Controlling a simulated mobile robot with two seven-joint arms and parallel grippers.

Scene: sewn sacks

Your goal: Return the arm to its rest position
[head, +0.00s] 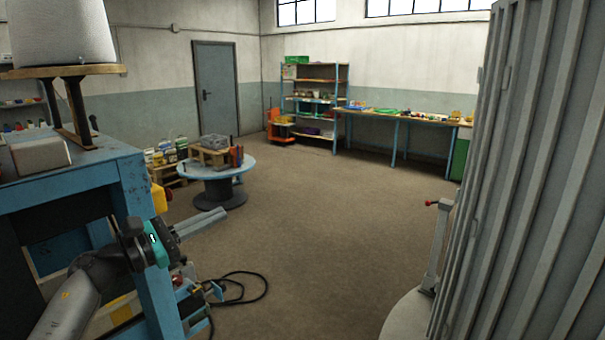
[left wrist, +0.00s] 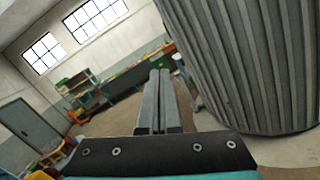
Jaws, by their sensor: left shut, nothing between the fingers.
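My left gripper (head: 212,222) reaches in from the lower left of the head view, beside the blue workbench, with its fingers pointing right over open floor. In the left wrist view its two grey fingers (left wrist: 159,100) lie together, shut with nothing between them. My left arm (head: 72,305) runs up from the bottom left corner to the gripper. My right gripper is in neither view.
A blue workbench (head: 85,177) stands close at left, right by my left arm. A large ribbed grey surface (head: 525,150) fills the right side. A round blue table (head: 218,171) stands ahead with a crate on it. A black cable (head: 245,300) lies on the floor. The middle floor is clear.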

